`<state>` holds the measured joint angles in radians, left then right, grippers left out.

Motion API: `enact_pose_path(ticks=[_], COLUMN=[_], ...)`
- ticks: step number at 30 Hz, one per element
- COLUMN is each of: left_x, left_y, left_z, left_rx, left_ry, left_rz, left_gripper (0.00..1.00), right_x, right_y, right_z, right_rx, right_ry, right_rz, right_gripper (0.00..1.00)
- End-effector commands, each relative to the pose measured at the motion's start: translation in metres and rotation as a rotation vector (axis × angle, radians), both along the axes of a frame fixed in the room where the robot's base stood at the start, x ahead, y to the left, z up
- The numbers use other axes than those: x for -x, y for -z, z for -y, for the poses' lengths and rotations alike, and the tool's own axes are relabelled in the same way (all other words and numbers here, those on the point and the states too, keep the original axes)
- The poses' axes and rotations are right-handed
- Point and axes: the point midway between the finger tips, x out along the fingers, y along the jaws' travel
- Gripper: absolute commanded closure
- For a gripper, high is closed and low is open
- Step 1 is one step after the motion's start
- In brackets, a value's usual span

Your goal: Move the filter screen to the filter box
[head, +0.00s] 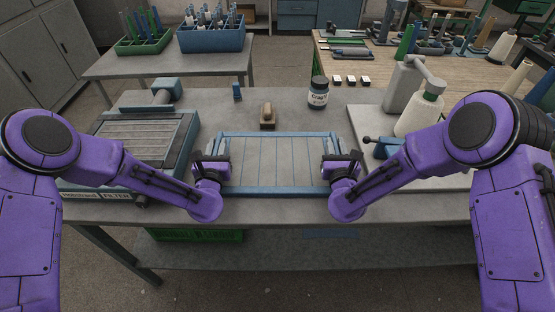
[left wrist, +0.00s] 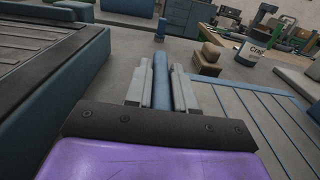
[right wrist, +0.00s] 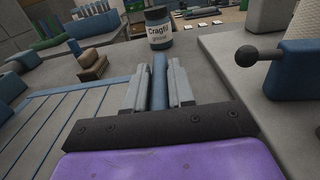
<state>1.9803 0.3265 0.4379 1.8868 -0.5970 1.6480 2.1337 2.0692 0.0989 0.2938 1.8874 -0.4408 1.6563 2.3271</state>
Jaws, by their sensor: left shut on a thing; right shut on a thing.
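The filter screen (head: 270,165) is a flat grey panel with slats and a blue frame, in the middle of the table in the head view. My left gripper (head: 212,165) is shut on its left frame edge; in the left wrist view the fingers (left wrist: 162,88) clasp the blue bar. My right gripper (head: 339,165) is shut on its right frame edge; the blue bar also shows between the fingers in the right wrist view (right wrist: 159,85). I cannot tell whether the screen touches the table. The filter box (head: 150,140), dark-rimmed with a slatted top, stands at the left, its front labelled FILTER.
A wooden-handled brush (head: 267,116) and a labelled jar (head: 318,92) stand behind the screen. The cone winder (head: 420,110) with a white cone is at the right. Bare table (head: 215,118) lies between box and brush.

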Motion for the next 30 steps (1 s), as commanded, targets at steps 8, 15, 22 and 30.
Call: enact_pose_path(ticks=[8, 15, 22, 30], left_x=[0.0, 0.0, 0.0, 0.0], left_y=[0.001, 0.001, -0.002, -0.029], left_z=[-0.001, -0.001, -0.001, -0.001], left_rx=[0.0, 0.0, 0.0, 0.0], left_ry=[-0.001, -0.001, -0.002, -0.002], left_rz=[-0.002, -0.002, 0.0, 0.001], left_gripper=[1.0, 1.0, 1.0, 1.0], right_x=[0.0, 0.0, -0.001, -0.001], right_y=[0.0, 0.0, -0.003, -0.03], right_z=[0.0, 0.0, 0.0, 0.0], right_rx=[0.0, 0.0, -0.001, -0.001], right_ry=[0.0, 0.0, 0.001, 0.001], right_rz=[0.001, 0.001, 0.003, 0.003], right_gripper=[1.0, 1.0, 1.0, 1.0])
